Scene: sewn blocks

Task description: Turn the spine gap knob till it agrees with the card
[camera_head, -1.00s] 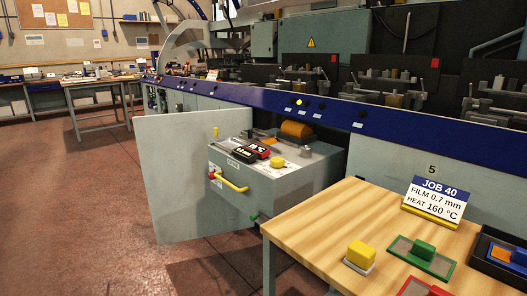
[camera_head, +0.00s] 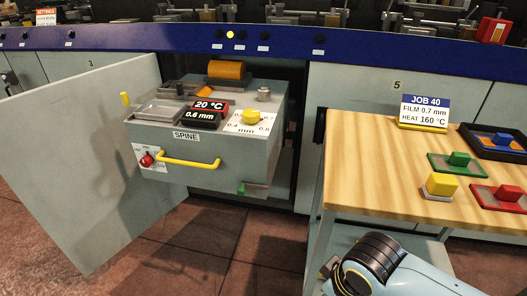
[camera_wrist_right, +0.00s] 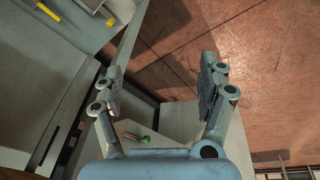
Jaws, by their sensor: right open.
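The yellow spine gap knob (camera_head: 251,117) sits on a white dial plate marked 0.2 to 0.8 mm on top of the pulled-out SPINE unit (camera_head: 205,150); its exact pointing is too small to tell. The black display (camera_head: 199,117) beside it reads 0.6 mm, and the red display (camera_head: 210,106) reads 20 °C. The JOB 40 card (camera_head: 425,110) on the wooden table shows film 0.7 mm and heat 160 °C. My right gripper (camera_wrist_right: 162,70) is open and empty, apart from the knob. My left gripper is out of view.
The unit has a yellow handle (camera_head: 188,162) and a red knob (camera_head: 146,160) in front. An open grey door (camera_head: 80,150) stands at left. The wooden table (camera_head: 375,165) at right bears coloured blocks and a dark tray (camera_head: 497,142).

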